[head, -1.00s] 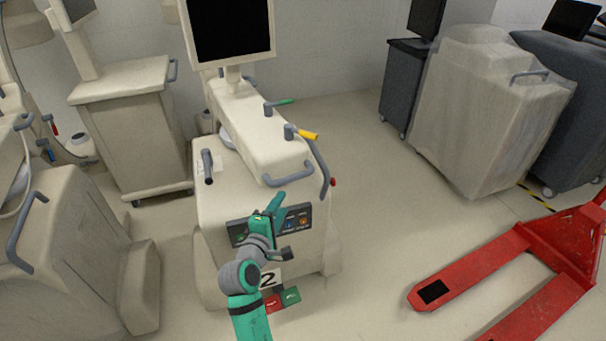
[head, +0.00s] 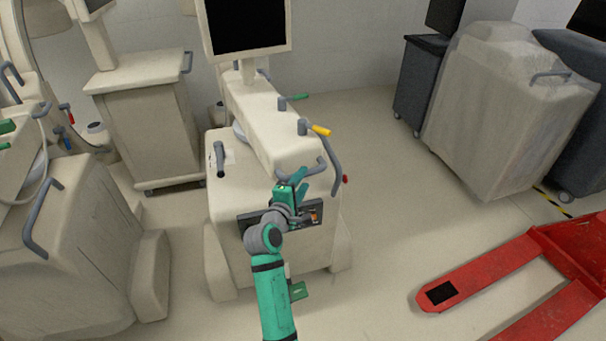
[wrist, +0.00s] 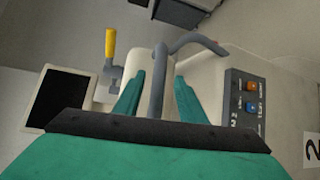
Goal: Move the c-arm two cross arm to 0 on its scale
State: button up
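C-arm two (head: 232,175) is the cream machine in the middle of the head view; its number 2 plate (wrist: 313,153) shows at the right edge of the wrist view. Its cream cross arm (head: 262,118) runs along the top, with a grey front handle (head: 314,168) at its near end. My gripper (head: 304,183) is just below this handle in the head view. In the wrist view my gripper (wrist: 160,82) is open, with the grey handle (wrist: 157,85) between its fingers and a gap on each side. I cannot make out the scale.
A yellow-tipped lever (head: 319,130) and a green-tipped lever (head: 298,97) stick out from the cross arm. A button panel (head: 316,217) is beside my wrist. Another cream machine (head: 75,255) stands at left, a red pallet jack (head: 490,268) at right. Floor between is clear.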

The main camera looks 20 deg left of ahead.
jog(key=shift+w+a+f, duration=0.1)
jog(key=shift+w+f, duration=0.05)
jog(key=shift+w, duration=0.9)
jog(key=shift+w+a+f, duration=0.1)
jog(key=shift+w+f, duration=0.05)
jog(key=shift+w, duration=0.85)
jog(key=shift+c, duration=0.2)
grip_shut()
